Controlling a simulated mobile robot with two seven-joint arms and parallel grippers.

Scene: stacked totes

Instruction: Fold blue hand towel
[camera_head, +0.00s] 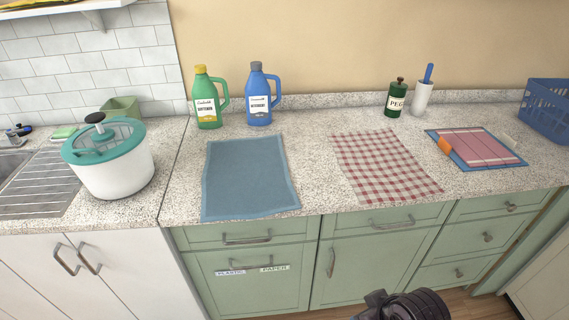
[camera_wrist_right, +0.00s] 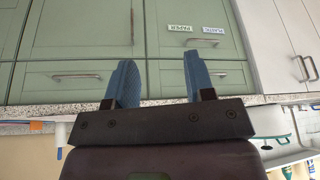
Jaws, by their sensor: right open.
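The blue hand towel (camera_head: 248,177) lies flat and spread out on the speckled counter, its lower edge close to the counter's front edge. In the right wrist view my right gripper (camera_wrist_right: 158,80) is open and empty, its two blue fingers apart in front of the green cabinet fronts. In the head view only a dark part of my arm shows at the bottom, below the counter. My left gripper is not in view.
A green bottle (camera_head: 207,98) and a blue bottle (camera_head: 260,95) stand behind the towel. A white pot with teal lid (camera_head: 112,160) stands left, a red checked cloth (camera_head: 385,165) lies right. Further right are a folded red cloth on a blue board (camera_head: 476,148) and a blue basket (camera_head: 547,108).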

